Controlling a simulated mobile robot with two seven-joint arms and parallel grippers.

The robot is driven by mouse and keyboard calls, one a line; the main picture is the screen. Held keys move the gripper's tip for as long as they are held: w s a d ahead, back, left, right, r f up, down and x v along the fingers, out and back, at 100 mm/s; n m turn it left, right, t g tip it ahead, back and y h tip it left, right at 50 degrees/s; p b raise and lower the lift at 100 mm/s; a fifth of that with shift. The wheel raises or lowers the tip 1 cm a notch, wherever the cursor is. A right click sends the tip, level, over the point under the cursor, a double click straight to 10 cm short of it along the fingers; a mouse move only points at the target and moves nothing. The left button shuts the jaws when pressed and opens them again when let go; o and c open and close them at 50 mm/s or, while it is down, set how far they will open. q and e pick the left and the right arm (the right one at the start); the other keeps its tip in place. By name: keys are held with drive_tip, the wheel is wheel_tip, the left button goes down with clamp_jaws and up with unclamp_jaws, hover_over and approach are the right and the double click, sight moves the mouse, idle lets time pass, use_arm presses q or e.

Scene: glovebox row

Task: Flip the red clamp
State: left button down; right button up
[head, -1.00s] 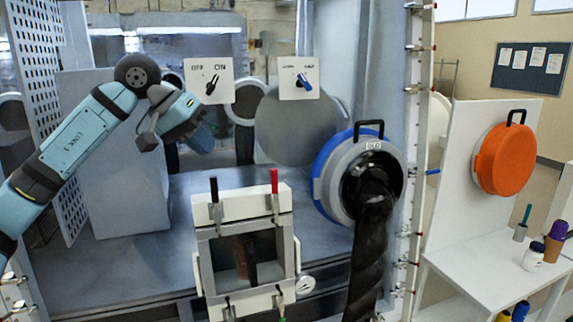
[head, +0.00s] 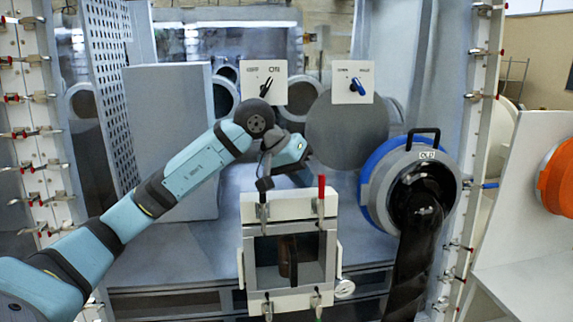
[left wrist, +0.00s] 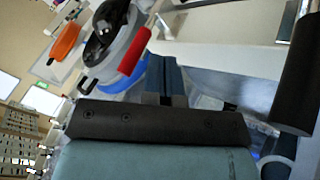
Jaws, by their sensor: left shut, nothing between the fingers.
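The red clamp (head: 321,188) stands with its handle upright at the top right of the small framed door (head: 288,208). The red handle also shows in the left wrist view (left wrist: 133,53), just beyond the fingertips. My left gripper (head: 306,166) is above the door, up and left of the red handle, partly hidden by my own wrist. In the left wrist view its fingers (left wrist: 167,78) are together and empty. I see no clear contact with the red handle. My right gripper is not in view.
A black-handled clamp (head: 264,184) stands at the door's top left, close under my wrist. A round blue-rimmed port (head: 376,190) with a black sleeve is at the right. Two switch plates, one (head: 264,80) at left, are behind. An orange cover (head: 556,180) is far right.

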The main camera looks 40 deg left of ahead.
use_arm(q)
drive_tip(key=shift+w+d, duration=0.15)
drive_tip(key=shift+d, duration=0.35)
drive_tip(key=shift+s+d+y+b, duration=0.2)
drive_tip(key=shift+y+b, duration=0.1)
drive_tip(key=shift+b, duration=0.2)
drive_tip(key=shift+s+t+b, duration=0.1)
drive_tip(key=shift+t+b, duration=0.3)
